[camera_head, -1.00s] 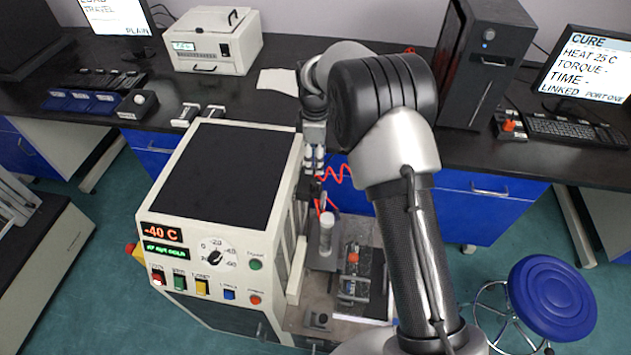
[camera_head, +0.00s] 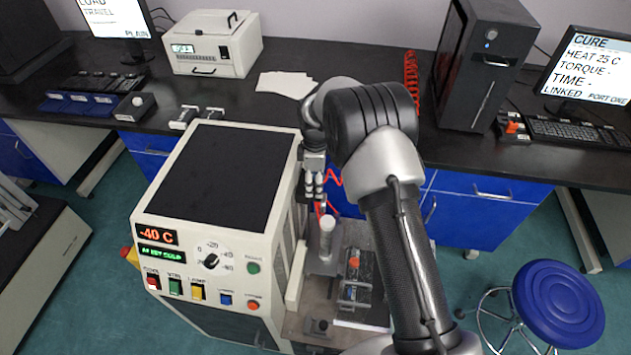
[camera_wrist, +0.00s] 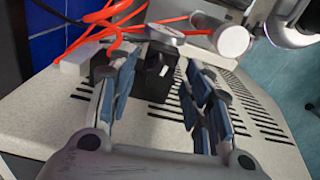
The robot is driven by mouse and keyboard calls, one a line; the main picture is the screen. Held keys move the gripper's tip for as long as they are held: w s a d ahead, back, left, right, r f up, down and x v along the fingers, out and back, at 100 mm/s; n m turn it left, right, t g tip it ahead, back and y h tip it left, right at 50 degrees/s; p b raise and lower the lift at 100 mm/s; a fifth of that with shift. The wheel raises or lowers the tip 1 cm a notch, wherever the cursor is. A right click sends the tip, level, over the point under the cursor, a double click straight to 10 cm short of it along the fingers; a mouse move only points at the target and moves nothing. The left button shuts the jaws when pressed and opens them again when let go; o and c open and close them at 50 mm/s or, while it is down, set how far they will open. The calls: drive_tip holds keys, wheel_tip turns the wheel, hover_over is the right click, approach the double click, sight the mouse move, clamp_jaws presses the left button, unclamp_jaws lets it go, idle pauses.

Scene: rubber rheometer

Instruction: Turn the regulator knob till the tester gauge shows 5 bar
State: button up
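My gripper (camera_wrist: 162,76) is open, its blue-padded fingers apart on either side of a black block with a dark knob (camera_wrist: 164,70) bearing a white mark. I cannot tell whether the fingers touch it. Just beyond, a silver round gauge (camera_wrist: 165,34) is seen nearly edge-on, so its reading is hidden. In the head view my gripper (camera_head: 318,196) points down beside the right side of the cream machine (camera_head: 270,235), above a pale upright cylinder (camera_head: 327,236). The knob and gauge cannot be made out there.
Orange hose (camera_wrist: 120,28) loops behind the block, and a white cylinder end (camera_wrist: 232,40) stands right of the gauge. The machine's front panel has a dial (camera_head: 211,260) and a -40 C display (camera_head: 157,233). A blue stool (camera_head: 558,303) stands at the right.

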drive_tip(key=c, duration=0.9)
drive_tip(key=shift+m, duration=0.3)
drive_tip(key=m+p, duration=0.1)
drive_tip(key=m, duration=0.1)
drive_tip(key=shift+m, duration=0.4)
drive_tip(key=m, duration=0.4)
drive_tip(key=shift+p, duration=0.35)
drive_tip(key=m, duration=0.4)
drive_tip(key=shift+m, duration=0.4)
drive_tip(key=shift+m+p, duration=0.4)
drive_tip(key=shift+m, duration=1.4)
